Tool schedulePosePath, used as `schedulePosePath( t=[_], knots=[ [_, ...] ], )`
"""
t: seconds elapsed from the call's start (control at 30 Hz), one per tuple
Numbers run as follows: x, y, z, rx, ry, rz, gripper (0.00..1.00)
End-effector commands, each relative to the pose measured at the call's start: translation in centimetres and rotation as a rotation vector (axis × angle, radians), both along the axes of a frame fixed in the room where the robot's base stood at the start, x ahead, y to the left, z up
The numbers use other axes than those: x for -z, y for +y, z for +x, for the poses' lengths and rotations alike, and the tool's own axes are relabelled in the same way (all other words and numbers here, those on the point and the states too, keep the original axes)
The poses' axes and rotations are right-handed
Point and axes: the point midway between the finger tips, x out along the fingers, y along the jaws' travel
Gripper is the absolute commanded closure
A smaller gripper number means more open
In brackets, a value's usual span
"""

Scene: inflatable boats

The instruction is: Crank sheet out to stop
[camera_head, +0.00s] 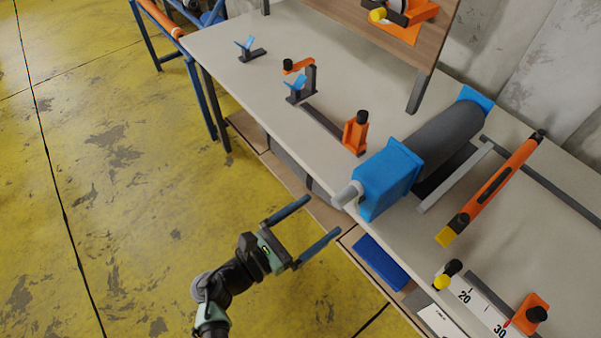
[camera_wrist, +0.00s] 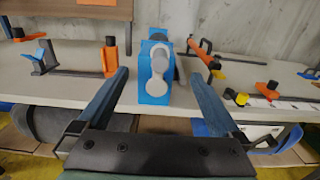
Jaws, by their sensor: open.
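A dark grey roll of sheet (camera_head: 440,135) lies between two blue end brackets (camera_head: 387,177) on the bench. A light grey crank (camera_head: 347,195) sticks out from the near bracket toward the bench's front edge. In the wrist view the crank (camera_wrist: 159,68) stands upright on the blue bracket, between my fingers as seen from there. My gripper (camera_head: 322,216) is open and empty, in front of the bench edge and apart from the crank. An orange block with a black knob (camera_head: 533,312) sits by a scale marked 20 and 30 (camera_head: 480,303); whether it is the stop I cannot tell.
An orange bar with a yellow end (camera_head: 490,190) lies right of the roll. Left of the roll are an orange clamp (camera_head: 356,132) and blue V-rests (camera_head: 295,84). A blue bin (camera_head: 381,262) sits below the bench edge. The yellow floor (camera_head: 120,190) at left is clear.

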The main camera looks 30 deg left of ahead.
Motion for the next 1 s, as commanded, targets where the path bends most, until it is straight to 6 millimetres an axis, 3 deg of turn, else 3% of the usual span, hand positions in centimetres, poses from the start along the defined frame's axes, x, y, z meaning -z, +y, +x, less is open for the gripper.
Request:
schedulePosePath(
  t=[0.6,1.0],
  knots=[
    [0.0,-2.4,6.6,0.001,-0.001,0.001,0.00],
    [0.0,-2.8,7.6,0.001,0.000,0.001,0.00]
  ],
)
